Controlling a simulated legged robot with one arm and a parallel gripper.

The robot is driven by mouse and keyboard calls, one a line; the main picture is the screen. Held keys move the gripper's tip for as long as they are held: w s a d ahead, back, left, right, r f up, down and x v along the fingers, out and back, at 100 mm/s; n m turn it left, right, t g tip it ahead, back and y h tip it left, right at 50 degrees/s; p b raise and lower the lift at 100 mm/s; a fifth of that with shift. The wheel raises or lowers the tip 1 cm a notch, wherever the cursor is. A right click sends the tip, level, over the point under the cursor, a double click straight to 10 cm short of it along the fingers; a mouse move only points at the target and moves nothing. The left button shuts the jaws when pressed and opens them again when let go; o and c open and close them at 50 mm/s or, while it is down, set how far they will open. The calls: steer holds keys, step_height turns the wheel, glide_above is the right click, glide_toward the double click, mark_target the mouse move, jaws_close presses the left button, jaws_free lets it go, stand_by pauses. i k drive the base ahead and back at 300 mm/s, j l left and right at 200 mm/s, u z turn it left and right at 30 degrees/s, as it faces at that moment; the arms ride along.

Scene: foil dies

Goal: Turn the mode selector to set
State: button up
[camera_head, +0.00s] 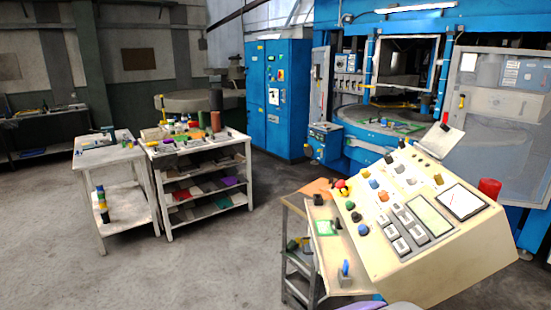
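A cream sloped control console (470,268) stands at the lower right. Its face carries several coloured knobs and buttons, among them a black knob (389,158), an orange one (383,196), a blue one (374,183) and a yellow one (438,180). Their labels are too small to read, so I cannot tell which is the mode selector or how it is set. My gripper is not in view.
A small side shelf (328,258) adjoins the console's left side. A white shelf table (240,158) and a white side table (112,158) stand at left. A blue cabinet (290,100) and blue machine (400,30) stand behind. Grey floor (210,265) is open in the left foreground.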

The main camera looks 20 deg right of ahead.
mark_target(388, 158)
steer(key=i+j+u, duration=0.1)
steer(key=i, duration=0.5)
steer(key=i+j+u, duration=0.15)
steer(key=i, duration=0.4)
steer(key=i+j+u, duration=0.1)
steer(key=i, duration=0.5)
steer(key=i+l+z, duration=0.1)
steer(key=i+z, duration=0.2)
steer(key=z, duration=0.15)
steer(key=i+z, duration=0.3)
steer(key=z, duration=0.15)
steer(key=i+j+z, duration=0.15)
steer(key=z, duration=0.35)
steer(key=i+j+z, duration=0.25)
steer(key=z, duration=0.2)
steer(key=i, duration=0.1)
